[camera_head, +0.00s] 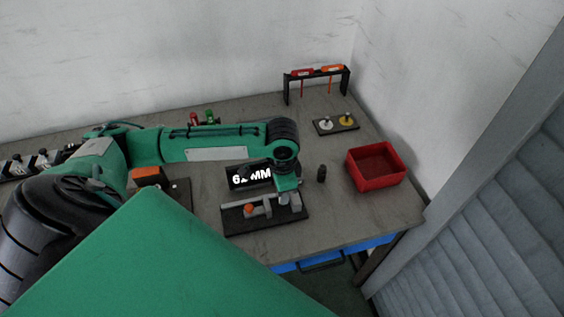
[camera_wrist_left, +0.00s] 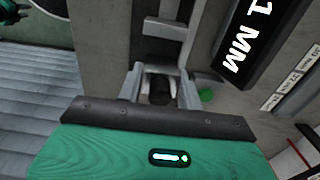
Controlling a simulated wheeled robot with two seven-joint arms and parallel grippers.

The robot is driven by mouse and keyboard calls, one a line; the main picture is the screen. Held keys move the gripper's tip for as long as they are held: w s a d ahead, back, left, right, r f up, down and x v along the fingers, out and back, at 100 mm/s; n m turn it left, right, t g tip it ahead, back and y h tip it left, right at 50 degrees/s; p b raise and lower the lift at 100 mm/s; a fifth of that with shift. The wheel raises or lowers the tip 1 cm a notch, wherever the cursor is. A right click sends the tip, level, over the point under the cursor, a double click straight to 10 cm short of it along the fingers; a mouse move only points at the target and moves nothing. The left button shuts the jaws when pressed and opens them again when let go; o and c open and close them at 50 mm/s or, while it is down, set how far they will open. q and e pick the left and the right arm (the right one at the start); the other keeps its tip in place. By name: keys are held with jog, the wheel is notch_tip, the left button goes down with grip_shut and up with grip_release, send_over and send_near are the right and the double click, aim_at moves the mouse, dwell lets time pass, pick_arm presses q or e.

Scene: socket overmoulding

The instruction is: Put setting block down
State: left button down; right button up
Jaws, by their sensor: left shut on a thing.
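My left gripper (camera_head: 287,196) reaches down over the right end of the dark fixture plate (camera_head: 238,226) on the bench. In the left wrist view, its two grey fingers (camera_wrist_left: 160,92) are shut on a small block, which I take to be the setting block (camera_wrist_left: 160,72); it is mostly hidden, and a dark round shape shows between the fingers. I cannot tell whether the block touches the plate. The fixture carries a grey rail with an orange knob (camera_head: 249,209). My right gripper is not in view.
A black display (camera_head: 238,184) reading in MM stands just behind the fixture. A dark small cylinder (camera_head: 321,174) and a red bin (camera_head: 376,180) stand to the right. A black tool rack (camera_head: 287,90) and a plate with two knobs (camera_head: 336,126) are at the back.

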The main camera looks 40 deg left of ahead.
pick_arm(q)
jog(key=shift+f, duration=2.4)
jog(key=c, duration=0.9)
grip_release()
jog(key=shift+f, duration=0.1)
notch_tip(320, 180, up, 12)
jog(key=shift+r+b, duration=0.15)
jog(key=shift+b, duration=0.35)
